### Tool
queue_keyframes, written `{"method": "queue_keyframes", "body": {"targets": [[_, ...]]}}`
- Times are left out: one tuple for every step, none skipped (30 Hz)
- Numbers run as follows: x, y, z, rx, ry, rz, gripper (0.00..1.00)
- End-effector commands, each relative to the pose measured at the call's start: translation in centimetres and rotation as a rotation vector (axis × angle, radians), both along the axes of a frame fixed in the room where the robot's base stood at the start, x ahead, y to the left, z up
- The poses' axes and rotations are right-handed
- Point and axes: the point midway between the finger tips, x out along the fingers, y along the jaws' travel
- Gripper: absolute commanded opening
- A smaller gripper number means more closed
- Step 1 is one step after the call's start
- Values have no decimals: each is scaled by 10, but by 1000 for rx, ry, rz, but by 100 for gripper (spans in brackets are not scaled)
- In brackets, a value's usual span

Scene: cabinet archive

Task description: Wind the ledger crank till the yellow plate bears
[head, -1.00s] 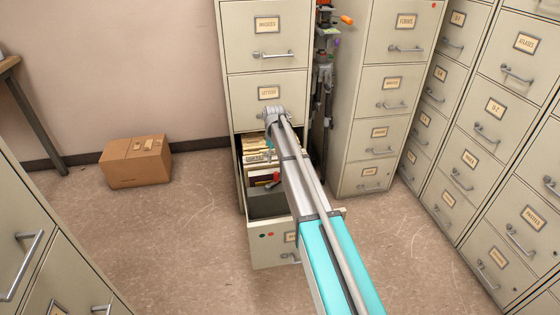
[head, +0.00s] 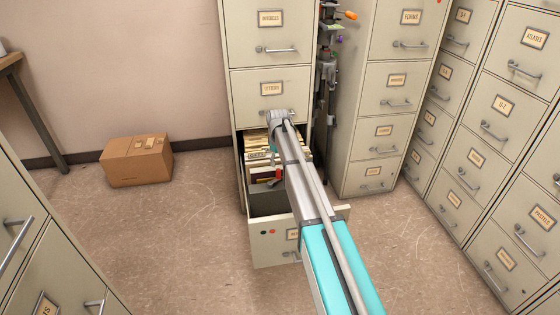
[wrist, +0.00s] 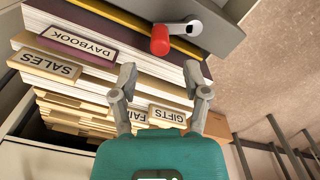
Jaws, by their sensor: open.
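The ledger crank has a red knob (wrist: 160,40) on a short metal arm (wrist: 187,27), at the top of the wrist view, set on a grey block (wrist: 218,32). The red knob also shows in the head view (head: 278,175), inside the open drawer (head: 272,248). A thin strip of the yellow plate (wrist: 112,18) shows between the grey block and the dark purple daybook ledger (wrist: 75,42). I cannot tell whether the plate presses on the ledger. My gripper (wrist: 160,72) is open, its two fingers apart and empty, just short of the knob.
Labelled folders (wrist: 75,95) fill the drawer behind the ledger. Closed cabinets (head: 490,130) line the right side, and another cabinet (head: 45,260) stands at the near left. A cardboard box (head: 137,160) sits by the wall. The floor left of the drawer is clear.

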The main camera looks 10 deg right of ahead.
Motion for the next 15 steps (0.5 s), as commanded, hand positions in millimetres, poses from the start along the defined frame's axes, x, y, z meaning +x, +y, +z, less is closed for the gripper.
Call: {"method": "queue_keyframes", "body": {"targets": [[0,0,-9,0,0,0,60],[0,0,-12,0,0,0,60],[0,0,-15,0,0,0,60],[0,0,-17,0,0,0,60],[0,0,-20,0,0,0,60],[0,0,-23,0,0,-1,60],[0,0,-26,0,0,-1,60],[0,-1,-28,0,0,-1,60],[0,-1,-32,0,0,-1,60],[0,-1,-34,0,0,-1,60],[0,-1,-37,0,0,-1,60],[0,-1,-40,0,0,-1,60],[0,-1,-43,0,0,-1,60],[0,-1,-45,0,0,-1,60],[0,-1,-49,0,0,-1,60]]}}
